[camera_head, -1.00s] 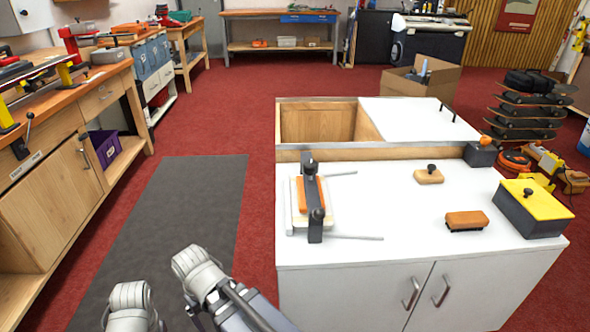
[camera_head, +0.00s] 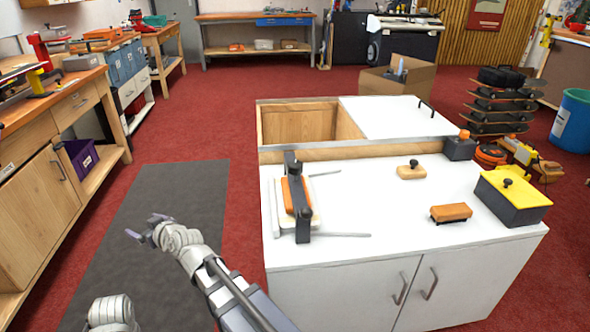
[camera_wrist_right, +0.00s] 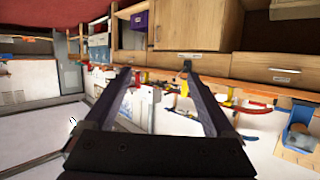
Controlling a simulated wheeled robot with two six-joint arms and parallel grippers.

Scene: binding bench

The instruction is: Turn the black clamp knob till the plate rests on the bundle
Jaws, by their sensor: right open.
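The clamp (camera_head: 298,198) stands at the left end of the white bench top. It has a dark bar with a black knob (camera_head: 305,212) at its near end and another dark knob-like part at its far end. An orange piece (camera_head: 287,196) lies under the bar on a pale board (camera_head: 317,222). The bar hides much of the stack, so I cannot tell whether the plate touches the bundle. My right gripper (camera_head: 146,233) is empty, left of the bench and apart from the clamp. Its spread fingers show in the right wrist view (camera_wrist_right: 162,88). My left gripper is out of view.
Two thin rods (camera_head: 342,235) lie beside the clamp. An orange-topped brush-like block (camera_head: 451,212), a tan knobbed block (camera_head: 411,171) and a yellow-lidded box (camera_head: 511,196) stand to the right. The floor left of the bench is clear over a grey mat (camera_head: 150,215).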

